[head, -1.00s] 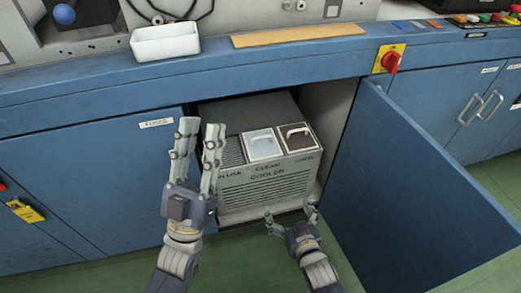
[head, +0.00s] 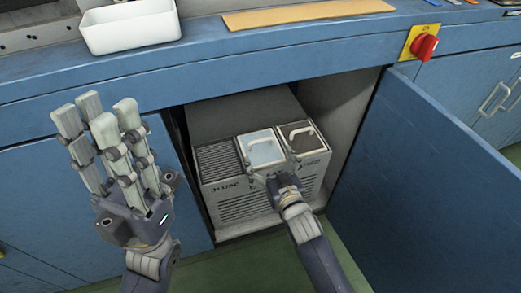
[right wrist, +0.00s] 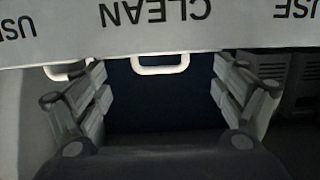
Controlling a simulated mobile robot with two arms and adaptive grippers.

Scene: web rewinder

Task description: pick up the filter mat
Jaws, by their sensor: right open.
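In the head view, a light-blue mat with a white handle (head: 265,150) sits in the middle slot of the grey cooler (head: 255,112). A dark mat with a pale handle (head: 303,139) sits in the slot to its right. I cannot tell from looks alone which one is the filter mat. My right gripper (head: 274,178) is open and empty at the cooler's front, just below the light-blue mat. In the right wrist view, two white handles (right wrist: 160,66) show beyond the label strip, between and beside the open fingers. My left gripper (head: 98,115) is open and empty, raised at the left.
The cooler stands inside an open blue cabinet; its door (head: 420,195) is swung out to the right. A slatted section (head: 218,160) lies left of the light-blue mat. The blue counter above carries a white tray (head: 130,27) and a wooden board (head: 305,12).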

